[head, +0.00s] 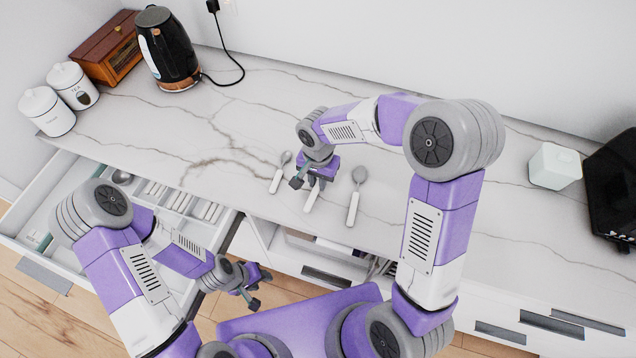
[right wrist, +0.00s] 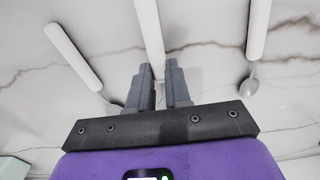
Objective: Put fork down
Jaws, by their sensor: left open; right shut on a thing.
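The fork (head: 312,199) shows as a white handle between two spoons on the marble counter; its head is hidden by my right gripper. My right gripper (head: 305,182) is over the counter and shut on the fork. The right wrist view shows the fork's white handle (right wrist: 150,32) running out from between the fingers (right wrist: 160,82). The fork is at or very close to the counter; I cannot tell whether it touches. My left gripper (head: 257,284) is open and empty, low in front of the counter, right of the open drawer.
A spoon (head: 278,174) lies close left of the fork and another (head: 354,195) close right. An open drawer (head: 50,213) with cutlery compartments is at left. A kettle (head: 168,50), wooden box (head: 108,48) and white canisters (head: 47,111) stand back left. The middle-left counter is clear.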

